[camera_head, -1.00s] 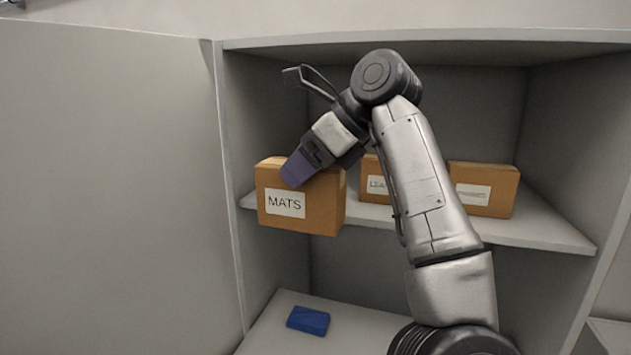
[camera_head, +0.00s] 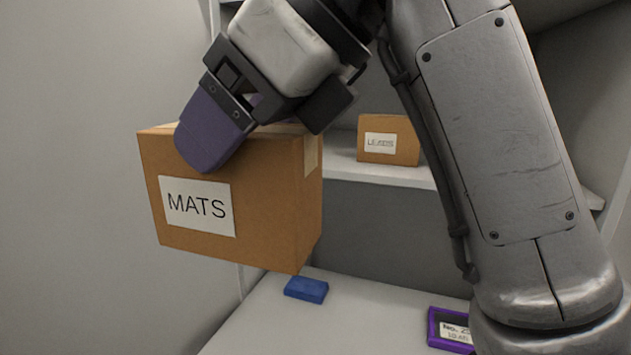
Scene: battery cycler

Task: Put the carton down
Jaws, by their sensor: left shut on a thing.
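A brown carton (camera_head: 265,205) with a white MATS label hangs in the air at the left of the head view, in front of the shelf. My left gripper (camera_head: 222,135) is shut on the carton's top edge from above. One purple finger lies on its front face, and a bit of the other shows behind the front edge. The carton is slightly tilted in the picture and appears clear of any surface. My right gripper is not in view.
A LEADS carton (camera_head: 389,140) stands on the upper shelf board (camera_head: 345,165). A blue block (camera_head: 306,289) and a purple-framed labelled item (camera_head: 449,329) lie on the lower surface (camera_head: 365,312). Bare lower surface shows between them. A grey panel (camera_head: 70,200) closes the left side.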

